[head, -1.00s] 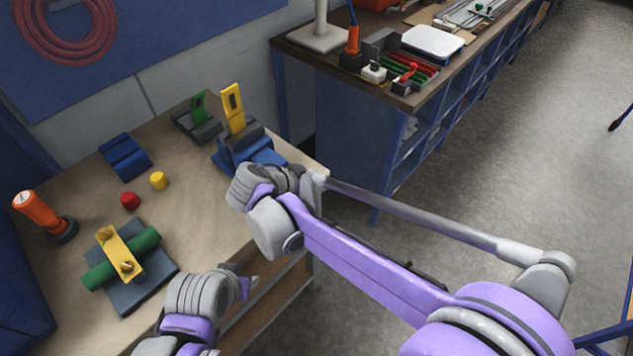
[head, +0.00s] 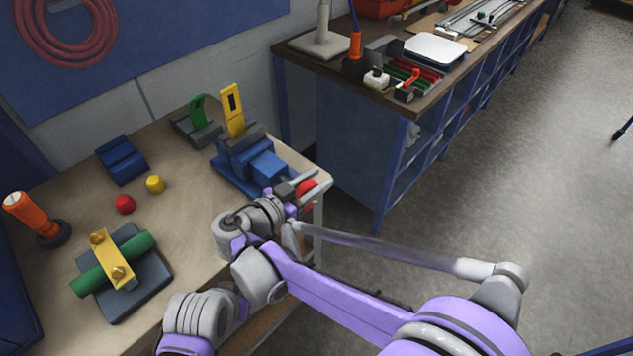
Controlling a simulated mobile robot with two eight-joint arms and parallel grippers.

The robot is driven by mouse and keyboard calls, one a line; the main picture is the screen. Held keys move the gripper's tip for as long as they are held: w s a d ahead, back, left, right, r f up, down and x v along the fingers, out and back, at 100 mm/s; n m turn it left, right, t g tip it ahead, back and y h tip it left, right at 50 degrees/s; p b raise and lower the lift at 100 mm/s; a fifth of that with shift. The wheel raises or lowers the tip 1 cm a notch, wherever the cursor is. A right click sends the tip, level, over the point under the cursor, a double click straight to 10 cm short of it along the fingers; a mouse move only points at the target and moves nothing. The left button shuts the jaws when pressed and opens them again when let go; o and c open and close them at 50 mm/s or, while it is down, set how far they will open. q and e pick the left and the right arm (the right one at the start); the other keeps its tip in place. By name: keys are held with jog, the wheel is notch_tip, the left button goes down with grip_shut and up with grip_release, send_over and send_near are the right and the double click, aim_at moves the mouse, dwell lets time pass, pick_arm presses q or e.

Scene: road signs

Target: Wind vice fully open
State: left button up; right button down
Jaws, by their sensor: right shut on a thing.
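The blue vice (head: 262,168) with grey jaws stands at the right end of the wooden bench. A yellow slotted plate (head: 233,112) stands upright at its jaws; I cannot tell whether it is clamped. My right gripper (head: 304,188) is at the vice's front end, shut on the red handle knob (head: 308,190). The rest of the handle and the screw are mostly hidden by the gripper and wrist. My left arm's wrist shows at the bottom, with its fingers not clearly visible.
A grey holder with a green piece (head: 197,112) stands left of the vice. A blue block (head: 122,160), red knob (head: 124,204), yellow knob (head: 155,184), orange-handled tool (head: 35,215) and green-bar fixture (head: 115,265) are on the bench (head: 190,235). A second workbench (head: 335,70) stands behind.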

dwell(0.3)
jog(key=shift+c, duration=2.4)
grip_release()
